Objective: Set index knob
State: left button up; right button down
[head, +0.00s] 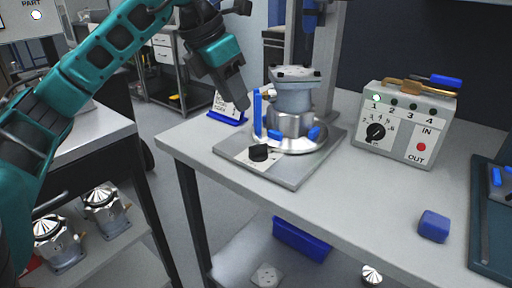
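A grey control box (398,150) stands at the back right of the table. Its front has a black dial knob (376,132) ringed by numbers, lamps marked 1 to 4 with lamp 1 looking lit, and a red button (421,147) by IN and OUT. A second black knob (258,152) sits on the fixture's base plate (290,175). A grey metal housing (293,95) stands on the round fixture with blue clamps. My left gripper (239,104) hangs in the air left of the housing, apart from both knobs; its finger gap is unclear. My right gripper is not in view.
A blue-footed sign (230,110) stands behind the fixture. A blue block (433,226) and a dark tray (485,230) are at the right. Brass-handled tools lie on the box. The tabletop between fixture and block is clear. Metal pots (105,207) sit on a lower left shelf.

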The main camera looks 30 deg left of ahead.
aim_at(257, 145)
pick_arm(q)
jog(key=b+x, duration=0.2)
jog(key=x, duration=1.1)
jog(key=shift+b, duration=0.4)
jog(key=shift+r, duration=0.1)
grip_shut()
